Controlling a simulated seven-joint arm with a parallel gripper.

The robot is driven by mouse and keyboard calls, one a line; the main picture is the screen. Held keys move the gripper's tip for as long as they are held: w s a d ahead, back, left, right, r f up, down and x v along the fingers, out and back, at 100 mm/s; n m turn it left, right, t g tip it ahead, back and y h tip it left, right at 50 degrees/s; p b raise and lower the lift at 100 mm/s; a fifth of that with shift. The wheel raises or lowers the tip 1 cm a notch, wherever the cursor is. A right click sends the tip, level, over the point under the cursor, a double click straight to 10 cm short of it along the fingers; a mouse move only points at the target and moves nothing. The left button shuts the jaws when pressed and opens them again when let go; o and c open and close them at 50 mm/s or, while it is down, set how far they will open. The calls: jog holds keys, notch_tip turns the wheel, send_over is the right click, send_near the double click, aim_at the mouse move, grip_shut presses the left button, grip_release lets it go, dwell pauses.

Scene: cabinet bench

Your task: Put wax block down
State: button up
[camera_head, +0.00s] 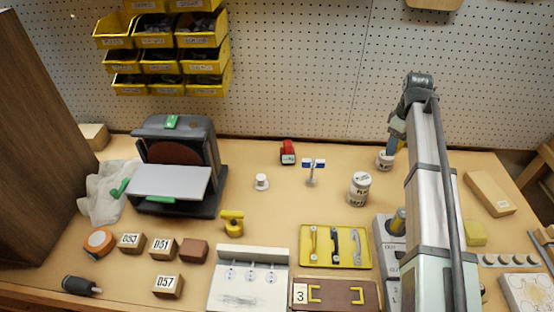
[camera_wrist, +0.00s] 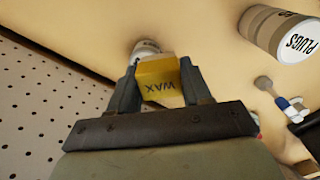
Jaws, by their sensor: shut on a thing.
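The wax block (camera_wrist: 160,82) is yellow with "WAX" printed on it. In the wrist view it sits between the two fingers of my gripper (camera_wrist: 162,88), which is shut on it. In the head view my gripper (camera_head: 393,140) is at the back right of the bench, largely hidden by my own arm. A small bit of yellow shows beside it there. I cannot tell whether the block touches the bench.
A white can (camera_head: 385,160) stands close to my gripper; its top shows behind the block in the wrist view (camera_wrist: 147,45). The PLUGS can (camera_head: 359,190) stands to the left. A wooden block (camera_head: 489,193) and a yellow block (camera_head: 475,233) lie to the right.

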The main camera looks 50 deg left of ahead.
jog(key=s+a+n, duration=0.2)
jog(key=s+a, duration=0.4)
jog(key=a, duration=0.3)
jog(key=s+a+n, duration=0.2)
jog(key=s+a, duration=0.3)
jog(key=a, duration=0.4)
jog(key=n, duration=0.5)
send_over(260, 159)
jog(key=f, duration=0.1)
notch_tip(260, 159, down, 9)
jog(key=shift+f, duration=0.1)
jog(key=o, duration=1)
jog(key=shift+o, duration=0.2)
notch_tip(260, 159, up, 12)
